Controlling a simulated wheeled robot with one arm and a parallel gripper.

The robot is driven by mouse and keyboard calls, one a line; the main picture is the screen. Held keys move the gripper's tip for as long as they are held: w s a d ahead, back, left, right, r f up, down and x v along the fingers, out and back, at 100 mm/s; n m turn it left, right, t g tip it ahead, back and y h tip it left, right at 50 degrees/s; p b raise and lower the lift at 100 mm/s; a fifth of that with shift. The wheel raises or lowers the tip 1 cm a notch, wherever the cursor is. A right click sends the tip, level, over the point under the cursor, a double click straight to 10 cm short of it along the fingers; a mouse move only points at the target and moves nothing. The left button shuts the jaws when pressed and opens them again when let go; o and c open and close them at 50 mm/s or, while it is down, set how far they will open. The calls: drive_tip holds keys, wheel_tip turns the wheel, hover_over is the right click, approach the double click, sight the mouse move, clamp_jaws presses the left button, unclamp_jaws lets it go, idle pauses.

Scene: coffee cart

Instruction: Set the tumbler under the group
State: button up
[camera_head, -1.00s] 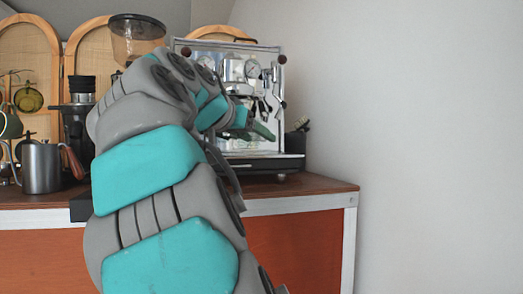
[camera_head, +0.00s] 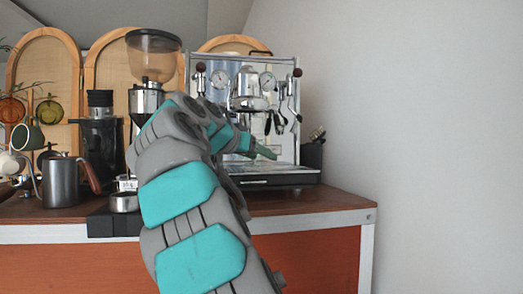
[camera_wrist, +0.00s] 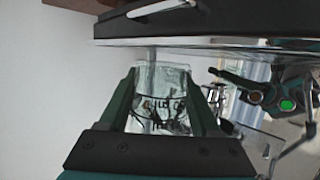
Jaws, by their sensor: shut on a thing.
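The clear glass tumbler (camera_wrist: 163,92) is between the two dark green fingers of my gripper (camera_wrist: 162,105) in the wrist view, and the jaws are shut on it. In the head view my gripper (camera_head: 264,152) is in front of the espresso machine (camera_head: 207,82), above its drip tray (camera_head: 270,180). The tumbler is too faint there to make out clearly. The group (camera_head: 247,92) is on the machine's upper front, higher than my gripper. The wrist view looks turned over, with the tray's dark edge (camera_wrist: 210,42) along the top, close to the tumbler.
A grinder (camera_head: 154,58) stands left of the machine, partly behind my arm. A steel kettle (camera_head: 61,182) and a black grinder (camera_head: 101,150) are farther left. A dark container (camera_head: 312,155) stands at the machine's right. The counter (camera_head: 310,200) is bare at the front right.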

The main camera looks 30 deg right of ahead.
drive_tip(key=shift+w+d+f+p, duration=0.1)
drive_tip(key=shift+w+d+p, duration=0.25)
drive_tip(key=shift+w, duration=0.55)
drive_tip(key=shift+w+d+p, duration=0.2)
drive_tip(key=shift+w+p, duration=0.35)
drive_tip(key=shift+w, duration=0.4)
drive_tip(key=shift+w+d+f+p, duration=0.1)
drive_tip(key=shift+w+d+p, duration=0.25)
drive_tip(key=shift+w, duration=0.55)
drive_tip(key=shift+a, duration=0.1)
drive_tip(key=shift+s+a+f, duration=0.1)
drive_tip(key=shift+f, duration=0.25)
drive_tip(key=o, duration=1.5)
drive_tip(key=shift+a, duration=0.1)
drive_tip(key=v, duration=0.6)
drive_tip(key=shift+s+a+r, duration=0.15)
drive_tip(key=shift+a+r, duration=0.05)
drive_tip(key=shift+a, duration=0.1)
drive_tip(key=shift+s+a, duration=0.25)
drive_tip(key=shift+a, duration=0.15)
